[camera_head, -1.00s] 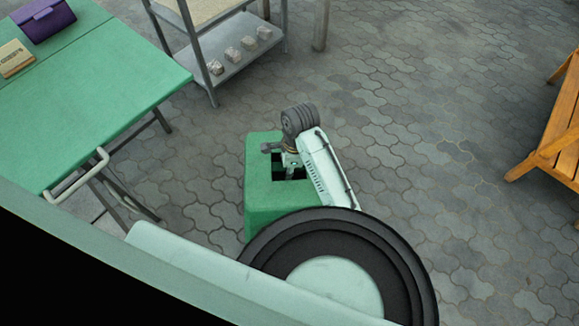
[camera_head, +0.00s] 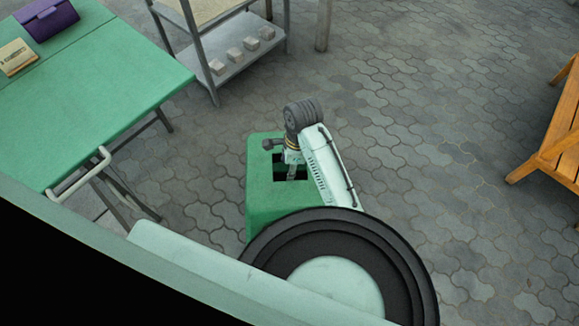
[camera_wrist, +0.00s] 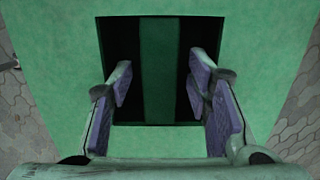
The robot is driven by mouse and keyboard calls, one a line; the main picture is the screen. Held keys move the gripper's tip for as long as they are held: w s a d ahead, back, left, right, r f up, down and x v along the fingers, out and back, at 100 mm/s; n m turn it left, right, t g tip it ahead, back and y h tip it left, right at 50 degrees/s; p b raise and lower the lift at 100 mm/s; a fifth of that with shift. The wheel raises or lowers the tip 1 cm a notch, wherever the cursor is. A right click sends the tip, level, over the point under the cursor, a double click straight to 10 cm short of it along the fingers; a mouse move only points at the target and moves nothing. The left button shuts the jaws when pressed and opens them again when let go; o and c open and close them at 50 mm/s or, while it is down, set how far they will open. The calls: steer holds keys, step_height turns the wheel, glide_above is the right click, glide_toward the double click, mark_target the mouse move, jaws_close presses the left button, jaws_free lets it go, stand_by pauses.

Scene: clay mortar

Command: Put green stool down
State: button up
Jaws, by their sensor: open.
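The green stool (camera_head: 262,195) stands on the paving under my arm in the head view, partly hidden by my arm and the dark round part of my body. In the wrist view its green top (camera_wrist: 55,60) fills most of the picture, with a dark square opening crossed by a green bar (camera_wrist: 159,70). My gripper (camera_wrist: 160,85) is open, with one purple-padded finger on each side of the bar and a gap to it on both sides. In the head view my gripper (camera_head: 291,172) is at the stool's opening; its fingertips are hard to make out.
A green folding table (camera_head: 110,75) with a purple case (camera_head: 45,17) and a tan box (camera_head: 15,57) stands at the left. A grey metal shelf (camera_head: 235,50) with several small blocks is at the back. A wooden bench (camera_head: 555,140) stands at the right. The paving between is clear.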

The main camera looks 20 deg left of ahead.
step_height(320, 180, up, 10)
steer(key=d+p, duration=0.1)
steer(key=p, duration=0.3)
steer(key=shift+w, duration=0.25)
